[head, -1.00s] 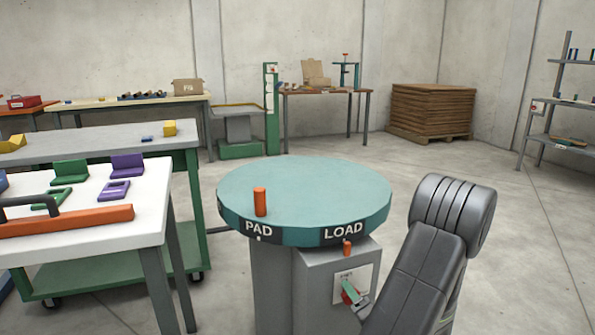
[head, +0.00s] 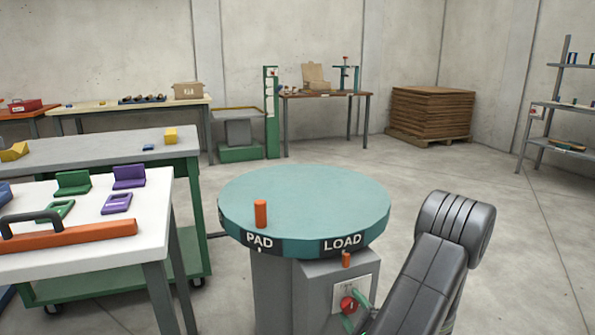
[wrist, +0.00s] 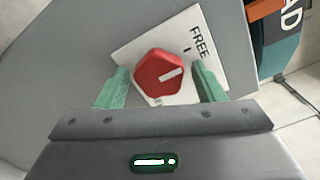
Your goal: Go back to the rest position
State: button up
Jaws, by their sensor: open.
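My gripper (wrist: 158,88) is open in the wrist view, with its two green fingers apart on either side of a red knob (wrist: 160,73). The knob has a white mark and sits on a white plate (wrist: 127,45) lettered "FREE". I cannot tell whether the fingers touch the knob. In the head view the red knob (head: 348,304) shows on the front of the grey pedestal box (head: 312,290), and my arm comes in from the lower right. Only a bit of green finger shows there beside the knob.
A round teal table (head: 305,203) marked PAD and LOAD stands on the pedestal, with an orange peg (head: 261,214) on it. A small orange pin (head: 346,259) is at the box top. A white table (head: 85,262) is at left.

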jog(key=m+p, duration=0.3)
jog(key=p, duration=0.2)
jog(key=shift+r+m, duration=0.15)
jog(key=shift+m, duration=0.25)
jog(key=shift+m+p, duration=0.5)
jog(key=shift+p, duration=0.1)
jog(key=shift+f, duration=0.2)
